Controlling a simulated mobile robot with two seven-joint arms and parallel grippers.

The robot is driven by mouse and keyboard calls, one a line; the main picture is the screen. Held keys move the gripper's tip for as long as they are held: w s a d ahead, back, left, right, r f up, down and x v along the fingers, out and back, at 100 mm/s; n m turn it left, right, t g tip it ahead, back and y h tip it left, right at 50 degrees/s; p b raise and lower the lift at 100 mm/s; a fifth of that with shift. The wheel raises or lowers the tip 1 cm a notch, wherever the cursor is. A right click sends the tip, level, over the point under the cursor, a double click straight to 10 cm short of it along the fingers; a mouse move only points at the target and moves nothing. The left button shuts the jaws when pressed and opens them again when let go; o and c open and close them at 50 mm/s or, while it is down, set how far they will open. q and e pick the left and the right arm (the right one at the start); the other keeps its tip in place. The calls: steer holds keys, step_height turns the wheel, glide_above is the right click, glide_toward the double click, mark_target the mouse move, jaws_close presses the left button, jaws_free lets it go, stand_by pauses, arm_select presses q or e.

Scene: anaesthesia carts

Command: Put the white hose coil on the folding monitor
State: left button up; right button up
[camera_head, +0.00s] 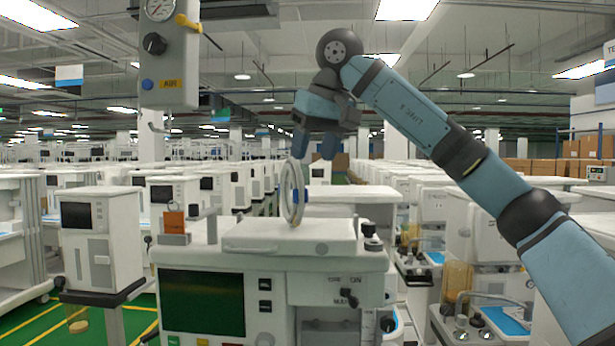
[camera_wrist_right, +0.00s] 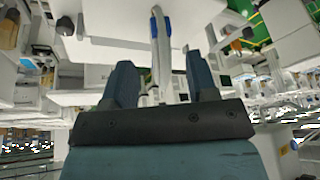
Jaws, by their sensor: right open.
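The white hose coil (camera_head: 293,192) is a ring standing upright, seen nearly edge-on, above the top of the front cart. A blue patch shows on it. Its lower edge appears to meet a flat white slab (camera_head: 288,235) on the cart top. My right gripper (camera_head: 314,150) is open, pointing down, just above the coil. In the right wrist view the coil (camera_wrist_right: 155,42) shows edge-on between the two open fingers (camera_wrist_right: 160,66), with gaps on both sides. I cannot tell for sure which part is the folding monitor. My left gripper is out of view.
The front cart has a dark screen (camera_head: 201,303) and knobs. An orange-red item (camera_head: 173,222) stands on its top left. A gauge panel (camera_head: 168,55) hangs at upper left. A smaller screened unit (camera_head: 100,235) stands left. Rows of carts fill the background.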

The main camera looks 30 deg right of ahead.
steer(key=v, duration=0.4)
steer(key=shift+s+r, duration=0.1)
steer(key=shift+r, duration=0.05)
stand_by(0.4)
